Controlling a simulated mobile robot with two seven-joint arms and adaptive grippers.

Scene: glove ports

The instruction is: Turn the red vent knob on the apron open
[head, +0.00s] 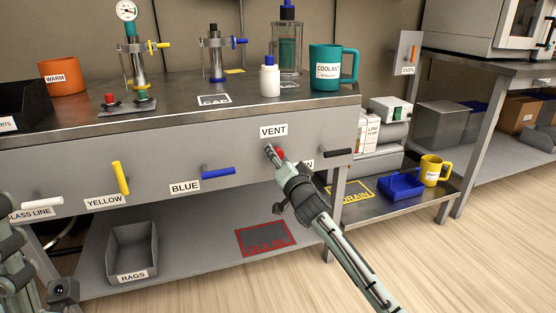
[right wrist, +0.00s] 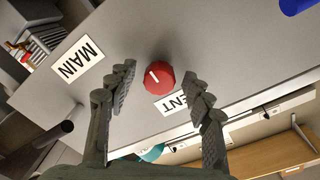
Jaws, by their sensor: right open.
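The red vent knob (right wrist: 159,75) is a round, faceted knob on the grey apron (right wrist: 225,60). A white line on its face runs from its middle toward the upper left in the right wrist view. In the head view the knob (head: 279,153) is partly hidden by my right gripper (head: 271,150), just below the VENT label (head: 273,131). In the right wrist view my right gripper (right wrist: 160,78) is open, its fingers on either side of the knob with gaps to both. Only part of my left arm shows at the left edge; its gripper is out of view.
A black handle (head: 338,153) sticks out right of the knob, beside a partly hidden label. Blue (head: 218,173), yellow (head: 120,177) and white (head: 42,204) handles stand along the apron to the left. The teal coolant mug (head: 328,68) is on the bench above.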

